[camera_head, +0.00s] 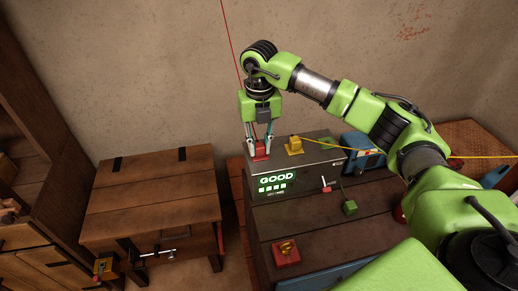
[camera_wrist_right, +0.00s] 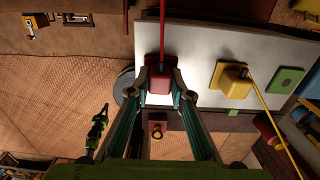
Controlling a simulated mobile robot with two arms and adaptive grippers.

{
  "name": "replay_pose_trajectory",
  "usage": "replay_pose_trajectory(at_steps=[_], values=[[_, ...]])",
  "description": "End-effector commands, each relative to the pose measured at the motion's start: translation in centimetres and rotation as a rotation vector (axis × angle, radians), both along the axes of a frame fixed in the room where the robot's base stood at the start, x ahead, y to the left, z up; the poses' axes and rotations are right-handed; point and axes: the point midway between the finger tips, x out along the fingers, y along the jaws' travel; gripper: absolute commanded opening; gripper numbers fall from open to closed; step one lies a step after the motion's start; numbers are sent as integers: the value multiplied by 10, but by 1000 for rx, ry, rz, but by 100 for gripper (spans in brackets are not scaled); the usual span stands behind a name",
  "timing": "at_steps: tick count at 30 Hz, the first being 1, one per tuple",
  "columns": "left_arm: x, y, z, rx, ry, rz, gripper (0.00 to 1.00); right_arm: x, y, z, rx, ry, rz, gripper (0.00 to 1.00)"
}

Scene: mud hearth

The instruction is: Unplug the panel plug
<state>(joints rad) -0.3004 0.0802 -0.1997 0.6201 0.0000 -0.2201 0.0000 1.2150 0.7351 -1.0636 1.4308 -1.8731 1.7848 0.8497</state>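The panel is a grey metal box (camera_head: 322,158) on the dark bench, with a lit front display (camera_head: 276,180) reading "GOOD". A red plug (camera_head: 262,153) sits at the left of its top, with a red cable running upward; the plug also shows in the right wrist view (camera_wrist_right: 159,79). My right gripper (camera_head: 259,147) points down with one finger on each side of the red plug. Its fingertips (camera_wrist_right: 160,84) appear to press against the plug's sides. A yellow plug (camera_head: 294,146) with a yellow cable sits to the right. My left gripper is out of view.
A green plate (camera_head: 331,143) lies right of the yellow plug. A blue box (camera_head: 362,152) stands behind right. A wooden cabinet (camera_head: 150,205) stands left, across a gap.

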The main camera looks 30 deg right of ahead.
Motion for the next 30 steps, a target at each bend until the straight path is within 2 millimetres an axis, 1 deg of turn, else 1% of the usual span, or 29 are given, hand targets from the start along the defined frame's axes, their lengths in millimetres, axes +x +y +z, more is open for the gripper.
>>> replay_pose_trajectory(at_steps=[5,30], values=[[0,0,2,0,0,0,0,0,0,4,0,0,0,0],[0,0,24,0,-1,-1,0,0,0,37,0,-1,0,0]])
